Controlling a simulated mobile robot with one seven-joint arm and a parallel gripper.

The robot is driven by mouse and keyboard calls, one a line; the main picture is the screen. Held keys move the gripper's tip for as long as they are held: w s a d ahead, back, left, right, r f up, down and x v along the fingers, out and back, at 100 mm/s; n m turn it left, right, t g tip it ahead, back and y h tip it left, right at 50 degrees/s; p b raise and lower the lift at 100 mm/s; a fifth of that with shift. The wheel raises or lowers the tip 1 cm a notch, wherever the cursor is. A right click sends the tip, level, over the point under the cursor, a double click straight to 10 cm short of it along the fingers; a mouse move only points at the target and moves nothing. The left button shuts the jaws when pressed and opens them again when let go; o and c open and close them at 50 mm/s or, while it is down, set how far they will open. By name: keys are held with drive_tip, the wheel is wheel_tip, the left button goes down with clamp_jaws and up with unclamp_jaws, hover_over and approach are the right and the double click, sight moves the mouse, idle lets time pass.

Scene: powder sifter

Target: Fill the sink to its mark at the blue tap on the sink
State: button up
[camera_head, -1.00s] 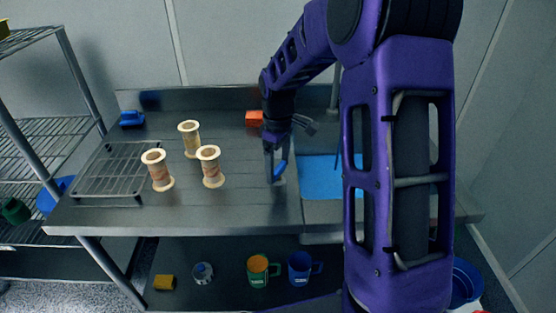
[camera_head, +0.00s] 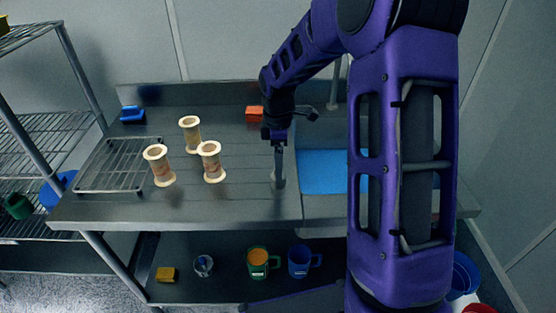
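The sink (camera_head: 311,206) is set in the right part of the metal counter, and a flat blue surface (camera_head: 320,172) shows inside it. I cannot tell its level or see a mark. My arm hides the sink's right part. A grey upright pipe (camera_head: 334,88) stands behind the sink, partly hidden. My gripper (camera_head: 279,180) points down just left of the sink, close to the counter top. Its fingers are seen edge-on, so their opening is unclear. No blue tap handle shows clearly now.
Several pale spools, one of them the front right spool (camera_head: 211,162), stand left of my gripper. A wire rack (camera_head: 112,188) lies at the counter's left. An orange block (camera_head: 254,113) sits behind. A green mug (camera_head: 258,262) and blue mug (camera_head: 300,261) stand on the lower shelf.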

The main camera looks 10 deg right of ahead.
idle(0.3)
drive_tip(key=o, duration=1.1)
drive_tip(key=shift+c, duration=0.2)
wheel_tip(320, 180, up, 18)
drive_tip(key=shift+f, duration=0.25)
